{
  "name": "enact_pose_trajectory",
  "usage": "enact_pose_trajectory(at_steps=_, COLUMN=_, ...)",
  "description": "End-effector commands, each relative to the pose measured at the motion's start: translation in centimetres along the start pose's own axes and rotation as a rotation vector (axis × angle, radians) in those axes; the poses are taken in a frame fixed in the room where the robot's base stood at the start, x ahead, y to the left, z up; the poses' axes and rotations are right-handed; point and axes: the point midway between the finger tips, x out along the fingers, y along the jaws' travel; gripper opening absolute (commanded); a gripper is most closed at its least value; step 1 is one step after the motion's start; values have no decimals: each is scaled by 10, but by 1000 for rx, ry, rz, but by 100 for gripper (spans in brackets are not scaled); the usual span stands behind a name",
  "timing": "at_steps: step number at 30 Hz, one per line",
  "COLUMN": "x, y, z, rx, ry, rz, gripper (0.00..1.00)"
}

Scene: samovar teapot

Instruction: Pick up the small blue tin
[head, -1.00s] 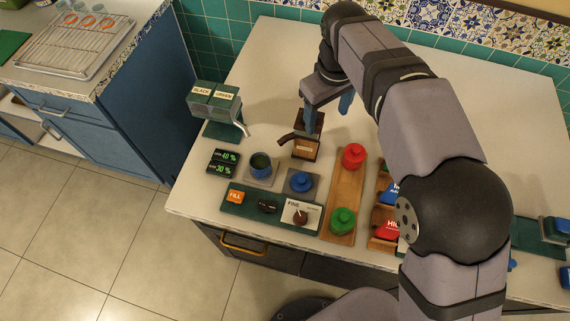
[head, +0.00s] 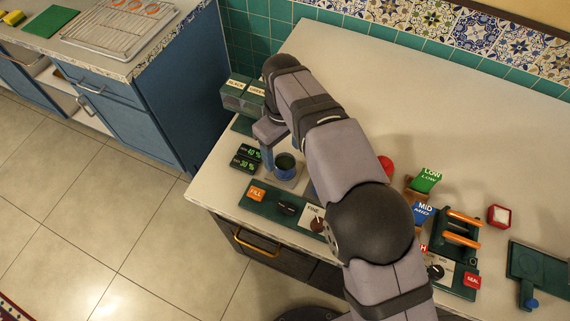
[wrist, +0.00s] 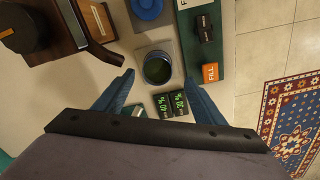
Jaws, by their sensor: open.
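The small blue tin (head: 285,164) is round and open-topped, with dark green inside. It stands upright on a grey square plate near the counter's left front. In the wrist view the tin (wrist: 158,67) shows ahead, between the lines of my fingertips. My gripper (wrist: 157,78) is open and empty, its two blue fingers spread on either side. In the head view my gripper (head: 277,150) hangs just behind and left of the tin. I cannot tell its exact height or any contact.
A two-part display (head: 247,157) lies left of the tin. A green control panel (head: 271,209) with an orange FILL button is in front. A dispenser labelled BLACK and GREEN (head: 243,93) stands behind. In the wrist view a blue knobbed lid (wrist: 149,8) sits beyond the tin.

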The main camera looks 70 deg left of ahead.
Motion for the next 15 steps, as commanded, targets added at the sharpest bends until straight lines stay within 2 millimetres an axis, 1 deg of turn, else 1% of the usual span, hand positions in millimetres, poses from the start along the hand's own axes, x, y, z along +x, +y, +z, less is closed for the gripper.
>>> enact_pose_trajectory(at_steps=3, x=12, y=0, z=0, rx=1, ry=-2, rz=-1, gripper=64)
enact_pose_trajectory(at_steps=6, x=17, y=0, z=0, rx=1, ry=0, rz=0, gripper=64)
enact_pose_trajectory(at_steps=12, x=20, y=1, z=0, rx=1, ry=0, rz=0, gripper=64)
enact_pose_trajectory(at_steps=15, x=25, y=2, z=1, rx=1, ry=-2, rz=-1, gripper=64)
